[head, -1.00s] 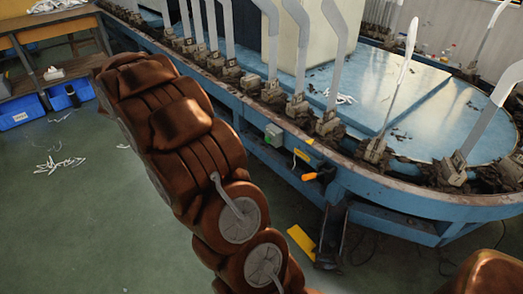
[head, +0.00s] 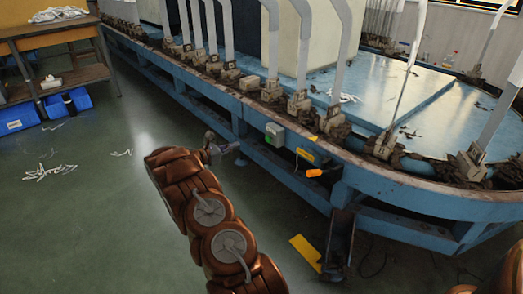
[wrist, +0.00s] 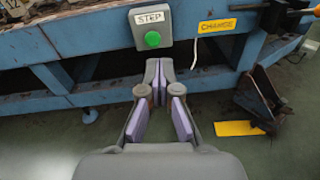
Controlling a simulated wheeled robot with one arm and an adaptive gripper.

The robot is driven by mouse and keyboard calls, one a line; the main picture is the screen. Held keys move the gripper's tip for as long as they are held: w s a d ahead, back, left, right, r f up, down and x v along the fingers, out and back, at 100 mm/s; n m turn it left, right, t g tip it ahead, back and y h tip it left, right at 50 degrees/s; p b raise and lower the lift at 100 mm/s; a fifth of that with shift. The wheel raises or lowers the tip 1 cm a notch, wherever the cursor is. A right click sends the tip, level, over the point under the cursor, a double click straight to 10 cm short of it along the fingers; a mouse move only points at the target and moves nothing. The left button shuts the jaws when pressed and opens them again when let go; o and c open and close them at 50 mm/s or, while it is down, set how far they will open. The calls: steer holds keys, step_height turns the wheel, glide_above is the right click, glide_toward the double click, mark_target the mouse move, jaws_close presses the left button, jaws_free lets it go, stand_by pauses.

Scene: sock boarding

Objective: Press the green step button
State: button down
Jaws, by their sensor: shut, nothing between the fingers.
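The green step button (wrist: 152,39) sits on a grey box labelled STEP on the blue machine frame, at the top middle of the wrist view. In the head view the same grey box (head: 275,134) is on the machine's side rail. My gripper (wrist: 159,64) is shut and empty, its fingertips just below the box in the wrist view. In the head view my gripper (head: 230,148) points right towards the box, with a gap between them. The button is not covered by the fingers.
A yellow CHANGE label (wrist: 217,26) and an orange-handled lever (head: 315,173) are right of the box. A dark pedal (head: 338,240) stands on the floor beside a yellow plate (head: 306,252). Sock boards (head: 305,45) line the machine's top.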

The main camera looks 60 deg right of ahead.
steer(key=shift+n+t+h, duration=0.3)
steer(key=shift+n+h, duration=0.4)
steer(key=f, duration=0.1)
steer(key=d+f+b, duration=0.1)
steer(key=f, duration=0.1)
steer(key=w+d+f, duration=0.1)
steer(key=f, duration=0.1)
steer(key=shift+d+f+b, duration=0.1)
steer(key=shift+d+b, duration=0.05)
steer(key=shift+b, duration=0.15)
steer(key=b, duration=0.4)
glide_toward(267, 140)
steer(key=x, duration=0.5)
steer(key=shift+d+f, duration=0.1)
steer(key=shift+d, duration=0.15)
steer(key=shift+x, duration=0.8)
steer(key=shift+w, duration=0.1)
steer(key=shift+d+r, duration=0.15)
steer(key=shift+r, duration=0.15)
